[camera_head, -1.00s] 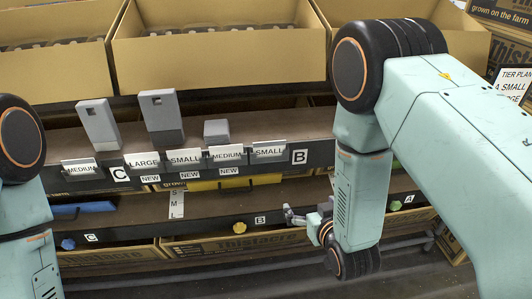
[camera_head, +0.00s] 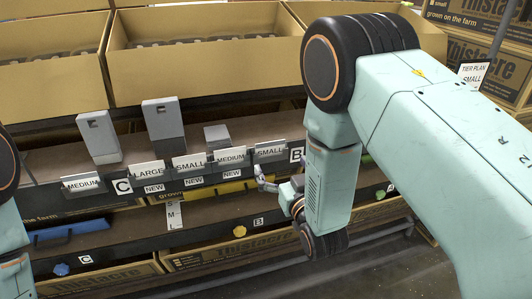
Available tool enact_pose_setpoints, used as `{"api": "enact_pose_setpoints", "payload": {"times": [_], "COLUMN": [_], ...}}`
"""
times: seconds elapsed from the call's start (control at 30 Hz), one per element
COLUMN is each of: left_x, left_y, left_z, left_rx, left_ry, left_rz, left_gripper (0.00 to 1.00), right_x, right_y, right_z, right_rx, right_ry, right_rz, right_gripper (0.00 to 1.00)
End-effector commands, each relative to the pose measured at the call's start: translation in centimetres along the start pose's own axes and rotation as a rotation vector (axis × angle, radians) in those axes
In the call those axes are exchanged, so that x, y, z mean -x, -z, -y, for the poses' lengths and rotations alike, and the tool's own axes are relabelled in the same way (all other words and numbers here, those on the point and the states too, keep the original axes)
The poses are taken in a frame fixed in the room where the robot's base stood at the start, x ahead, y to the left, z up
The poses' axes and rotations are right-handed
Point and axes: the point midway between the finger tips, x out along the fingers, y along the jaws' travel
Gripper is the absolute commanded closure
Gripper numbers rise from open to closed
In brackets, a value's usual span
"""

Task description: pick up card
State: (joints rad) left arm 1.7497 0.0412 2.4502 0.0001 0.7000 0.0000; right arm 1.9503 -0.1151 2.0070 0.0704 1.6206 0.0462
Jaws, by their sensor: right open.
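Several white cards stand along the front edge of the shelf: a MEDIUM card (camera_head: 82,183) at the left, a LARGE card (camera_head: 149,169), a SMALL card (camera_head: 189,162), another MEDIUM card (camera_head: 231,155) and a SMALL card (camera_head: 270,149) at the right. My right gripper (camera_head: 262,180) is open and empty, just below the right-hand SMALL card and apart from it as far as I can tell. My left arm shows at the left edge; its gripper is out of view.
Grey blocks (camera_head: 98,137) stand on the shelf (camera_head: 55,165) behind the cards. Open cardboard boxes (camera_head: 205,75) are above. A lower shelf holds a blue bar (camera_head: 70,231) and a yellow knob (camera_head: 239,231). A tier plan sign (camera_head: 473,74) is at the right.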

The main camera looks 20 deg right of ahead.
Motion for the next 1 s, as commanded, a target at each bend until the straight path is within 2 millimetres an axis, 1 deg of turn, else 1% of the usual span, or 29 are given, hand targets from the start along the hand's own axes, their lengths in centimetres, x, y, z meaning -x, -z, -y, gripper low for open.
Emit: {"api": "enact_pose_setpoints", "payload": {"times": [0.17,0.37,0.6,0.7,0.83,1.0], "left_x": [-0.2,-0.8,-2.2,-2.4,-2.5,-2.4], "left_y": [0.0,0.0,0.0,0.0,0.0,0.0], "left_z": [0.0,0.0,0.0,0.0,0.0,0.0], "left_rx": [-0.002,-0.002,-0.001,-0.001,-0.001,-0.001], "left_ry": [0.000,0.000,0.000,0.000,0.000,0.000], "left_rz": [-0.001,-0.001,0.000,0.000,0.000,0.000], "left_gripper": [0.60,0.60,0.60,0.60,0.60,0.60], "right_x": [-1.0,-3.2,-6.5,-7.4,-7.9,-7.9], "right_y": [0.1,0.0,-0.4,-0.3,-0.2,-0.2], "right_z": [-0.3,-0.5,-0.4,-0.3,-0.2,-0.2], "right_rx": [-0.002,-0.001,-0.001,0.000,0.000,0.000], "right_ry": [0.000,0.000,-0.002,-0.002,-0.003,-0.003], "right_rz": [-0.011,-0.009,-0.010,-0.009,-0.007,-0.006], "right_gripper": [0.00,0.00,0.00,0.00,0.00,0.00]}}
